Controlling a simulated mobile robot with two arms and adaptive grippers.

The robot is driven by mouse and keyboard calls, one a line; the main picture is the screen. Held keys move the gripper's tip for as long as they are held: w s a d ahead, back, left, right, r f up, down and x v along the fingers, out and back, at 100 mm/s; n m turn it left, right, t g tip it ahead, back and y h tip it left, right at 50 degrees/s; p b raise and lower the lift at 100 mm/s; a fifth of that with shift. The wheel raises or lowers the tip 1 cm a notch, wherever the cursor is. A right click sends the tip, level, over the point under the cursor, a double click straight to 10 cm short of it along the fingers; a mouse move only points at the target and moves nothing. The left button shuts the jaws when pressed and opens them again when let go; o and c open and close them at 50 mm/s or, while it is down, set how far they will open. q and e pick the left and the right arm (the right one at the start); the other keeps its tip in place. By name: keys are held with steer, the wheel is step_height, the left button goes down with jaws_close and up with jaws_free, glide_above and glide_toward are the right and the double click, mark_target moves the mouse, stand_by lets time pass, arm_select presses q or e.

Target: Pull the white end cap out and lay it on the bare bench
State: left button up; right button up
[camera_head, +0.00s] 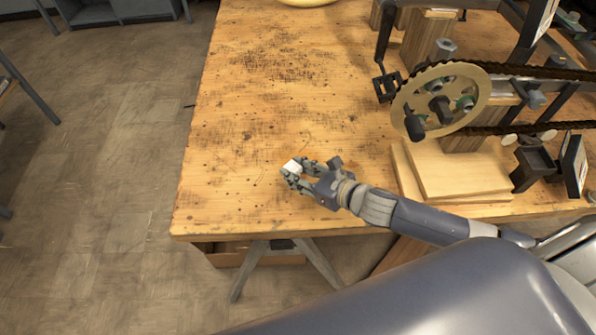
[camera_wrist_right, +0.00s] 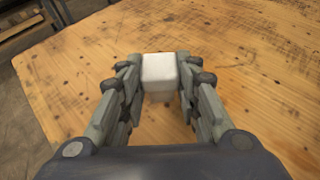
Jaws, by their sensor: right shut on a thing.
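The white end cap (camera_head: 291,166) is a small white block between the fingertips of my right gripper (camera_head: 298,172). In the right wrist view the white end cap (camera_wrist_right: 160,73) sits between the two fingers of my right gripper (camera_wrist_right: 160,78), which are shut on it from both sides. The gripper is over the bare left part of the wooden bench (camera_head: 245,115), near its front edge. I cannot tell whether the cap touches the bench top. My left gripper is not in view.
The trike frame with its sprocket (camera_head: 440,98) and chain stands on the right of the bench, on wooden blocks. Flat boards (camera_head: 450,170) lie below it. The bench around the gripper is clear. A yellow rounded thing (camera_head: 306,2) shows at the far edge.

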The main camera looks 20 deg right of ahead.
steer(key=shift+f+b, duration=0.35)
steer(key=shift+f, duration=0.15)
stand_by(0.4)
steer(key=o, duration=1.1)
steer(key=shift+s+d+r, duration=0.15)
steer(key=shift+s+d, duration=0.15)
steer(key=shift+s, duration=0.2)
steer(key=v, duration=1)
steer(key=shift+s+d+r, duration=0.15)
steer(key=shift+s, duration=0.15)
